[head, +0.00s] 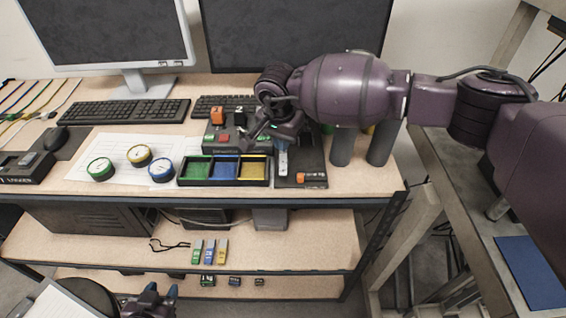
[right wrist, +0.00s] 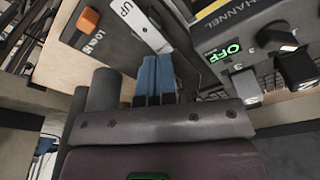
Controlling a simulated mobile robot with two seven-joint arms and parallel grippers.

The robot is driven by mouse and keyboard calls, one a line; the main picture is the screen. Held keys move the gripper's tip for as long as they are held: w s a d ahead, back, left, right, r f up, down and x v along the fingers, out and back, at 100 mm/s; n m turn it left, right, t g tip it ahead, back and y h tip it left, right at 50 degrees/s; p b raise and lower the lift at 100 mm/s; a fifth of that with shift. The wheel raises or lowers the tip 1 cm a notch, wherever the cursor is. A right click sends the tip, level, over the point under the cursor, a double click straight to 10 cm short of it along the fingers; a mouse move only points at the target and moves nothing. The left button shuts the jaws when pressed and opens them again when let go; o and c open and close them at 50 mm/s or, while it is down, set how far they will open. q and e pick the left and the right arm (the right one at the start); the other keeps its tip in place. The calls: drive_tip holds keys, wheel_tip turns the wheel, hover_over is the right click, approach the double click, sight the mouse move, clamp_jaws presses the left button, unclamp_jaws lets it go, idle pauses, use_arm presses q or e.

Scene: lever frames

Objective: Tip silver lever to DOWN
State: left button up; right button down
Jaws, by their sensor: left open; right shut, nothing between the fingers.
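The silver lever (head: 282,162) is a pale flat bar on a dark plate (head: 313,155) at the right of the desk. In the right wrist view the lever (right wrist: 142,27) shows with dark lettering on it, and its far end is cut off. My right gripper (right wrist: 155,78) is shut and empty, its blue fingers just below the lever's near end; I cannot tell whether they touch. In the head view my right gripper (head: 281,142) is partly hidden by its own wrist. My left gripper (head: 152,300) is open and empty at the bottom edge, away from the desk.
An orange switch (head: 312,177) sits on the same plate. Left of the lever are a control box (head: 212,140) with knobs and a tray (head: 224,184) with green, blue and yellow compartments. Grey cylinders (head: 342,148) stand close on the right. Monitors and keyboards are behind.

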sight(283, 155)
drive_tip(key=shift+f+b, duration=0.9)
drive_tip(key=shift+f, duration=0.5)
idle(0.9)
drive_tip(key=shift+r+p, duration=1.25)
drive_tip(key=shift+r, duration=2.35)
